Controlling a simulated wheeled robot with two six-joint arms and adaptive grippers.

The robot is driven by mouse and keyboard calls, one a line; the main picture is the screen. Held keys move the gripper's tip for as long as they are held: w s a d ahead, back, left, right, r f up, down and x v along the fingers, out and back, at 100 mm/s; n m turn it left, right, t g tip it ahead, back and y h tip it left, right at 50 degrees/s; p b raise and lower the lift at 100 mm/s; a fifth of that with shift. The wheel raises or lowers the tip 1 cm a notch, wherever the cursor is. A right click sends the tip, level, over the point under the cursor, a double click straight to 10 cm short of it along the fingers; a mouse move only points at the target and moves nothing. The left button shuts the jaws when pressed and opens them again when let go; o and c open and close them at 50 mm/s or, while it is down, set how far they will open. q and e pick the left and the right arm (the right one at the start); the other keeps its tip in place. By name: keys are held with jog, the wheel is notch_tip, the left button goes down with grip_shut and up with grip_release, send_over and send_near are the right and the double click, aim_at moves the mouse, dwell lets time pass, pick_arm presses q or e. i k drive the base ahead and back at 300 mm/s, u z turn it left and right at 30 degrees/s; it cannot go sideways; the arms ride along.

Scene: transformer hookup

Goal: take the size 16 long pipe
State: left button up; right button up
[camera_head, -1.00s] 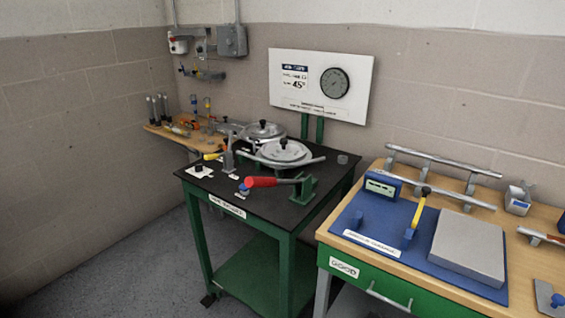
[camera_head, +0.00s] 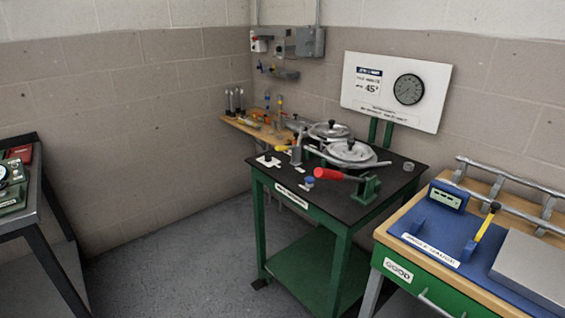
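I cannot make out a pipe marked size 16 in the head view. A long grey pipe (camera_head: 510,214) lies along the back of the wooden bench at the right, on grey supports; no size mark is readable on it. A grey curved bar crosses the bender on the black-topped green table (camera_head: 325,212), and I cannot tell whether it is a pipe. Neither of my grippers shows in the view.
The green table holds a red-handled lever (camera_head: 330,174) and round metal lids (camera_head: 351,150). A blue mat (camera_head: 436,232) lies on the right bench. A dark-framed table (camera_head: 38,196) stands at the left. Grey floor (camera_head: 170,255) is open between.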

aim_at(331, 160)
jog(key=u, duration=3.1)
jog(key=i, duration=0.1)
jog(key=z, duration=2.15)
jog(key=i, duration=1.45)
jog(key=z, duration=0.6)
jog(key=i, duration=0.85)
jog(key=z, duration=0.85)
